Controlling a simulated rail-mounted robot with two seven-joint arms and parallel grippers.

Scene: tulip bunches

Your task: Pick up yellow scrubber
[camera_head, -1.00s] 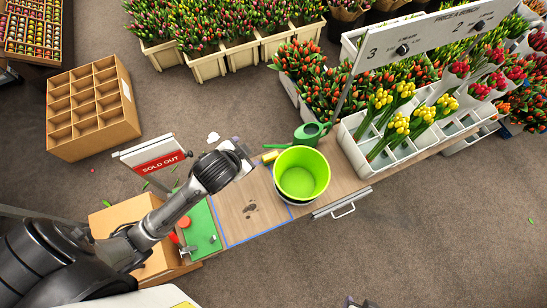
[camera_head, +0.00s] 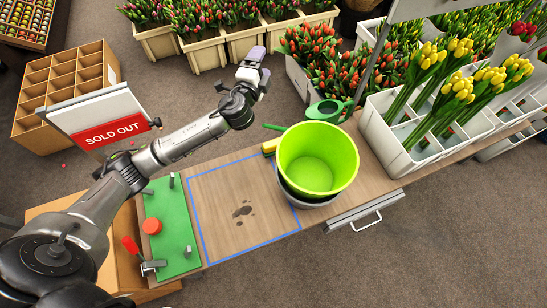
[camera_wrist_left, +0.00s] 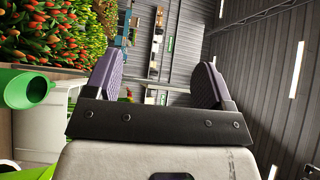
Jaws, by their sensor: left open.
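The yellow scrubber (camera_head: 269,147) shows as a small yellow piece on the wooden bench, at the far left side of the lime-green bucket (camera_head: 318,158). The bucket hides part of it. My left gripper (camera_head: 259,66) is open and empty, raised beyond the bench's far edge, above the scrubber in the head view. Its two purple-padded fingers stand wide apart in the left wrist view (camera_wrist_left: 156,82), with nothing between them. The scrubber does not show in that view. My right gripper is not in view.
A green watering can (camera_head: 325,111) stands behind the bucket. White crates of tulips (camera_head: 425,150) are to the right. A "SOLD OUT" sign (camera_head: 115,130) stands left, near my left arm. The blue-outlined bench area (camera_head: 235,200) is clear except for dark stains.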

